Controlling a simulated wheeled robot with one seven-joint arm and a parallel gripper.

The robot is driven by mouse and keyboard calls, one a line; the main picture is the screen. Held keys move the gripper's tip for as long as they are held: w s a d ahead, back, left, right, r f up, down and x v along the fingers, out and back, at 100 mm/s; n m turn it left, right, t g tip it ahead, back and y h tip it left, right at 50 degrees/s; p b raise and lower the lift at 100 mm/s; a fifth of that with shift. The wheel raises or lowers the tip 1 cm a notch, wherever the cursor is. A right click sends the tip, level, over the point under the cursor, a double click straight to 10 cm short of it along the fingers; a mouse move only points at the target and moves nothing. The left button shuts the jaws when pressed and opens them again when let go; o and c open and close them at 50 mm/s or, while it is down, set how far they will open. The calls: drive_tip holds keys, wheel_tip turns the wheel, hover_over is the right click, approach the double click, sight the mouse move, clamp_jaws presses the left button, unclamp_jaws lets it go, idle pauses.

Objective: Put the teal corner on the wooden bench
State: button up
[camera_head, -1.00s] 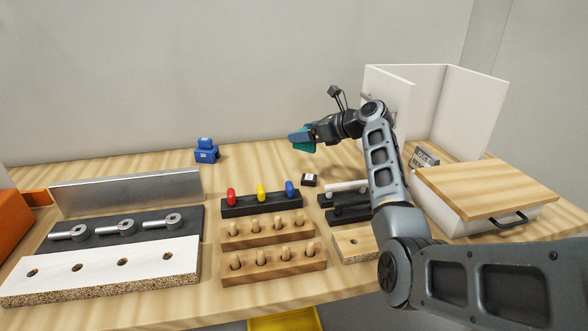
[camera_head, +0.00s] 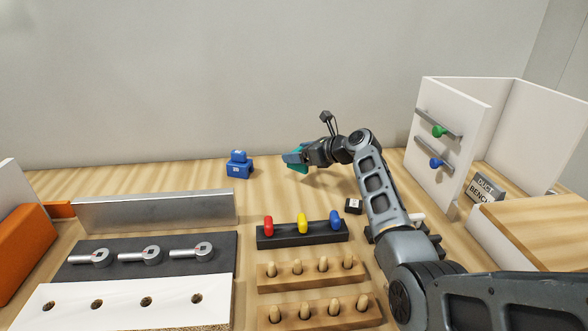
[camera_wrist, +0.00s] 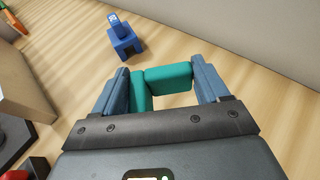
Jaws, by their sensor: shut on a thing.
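My gripper (camera_head: 292,160) is shut on the teal corner (camera_head: 299,166) and holds it in the air above the back of the wooden bench (camera_head: 200,176). In the wrist view the teal corner (camera_wrist: 168,78) is an L-shaped piece between the two blue-grey fingers. One leg lies along the left finger and the other reaches across to the right finger. Whether it touches the bench top is hard to tell, but a shadow lies below and right of it. A blue block (camera_head: 238,166) stands on the bench left of my gripper and shows ahead in the wrist view (camera_wrist: 124,40).
A black rack (camera_head: 300,234) with red, yellow and blue handles stands in front. Wooden peg racks (camera_head: 310,275), a metal fence (camera_head: 155,211) and a white drilled board (camera_head: 120,306) are nearer. A white cabinet (camera_head: 450,110) stands right. The back middle of the bench is clear.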

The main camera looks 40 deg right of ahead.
drive_tip(key=shift+w+a+f, duration=0.65)
drive_tip(key=shift+a+f, duration=0.15)
drive_tip(key=shift+a, duration=0.15)
drive_tip(key=shift+f, duration=1.95)
drive_tip(key=o, duration=1)
drive_tip(key=shift+f, duration=0.1)
drive_tip(key=v, duration=1.2)
drive_tip(key=shift+a, duration=0.1)
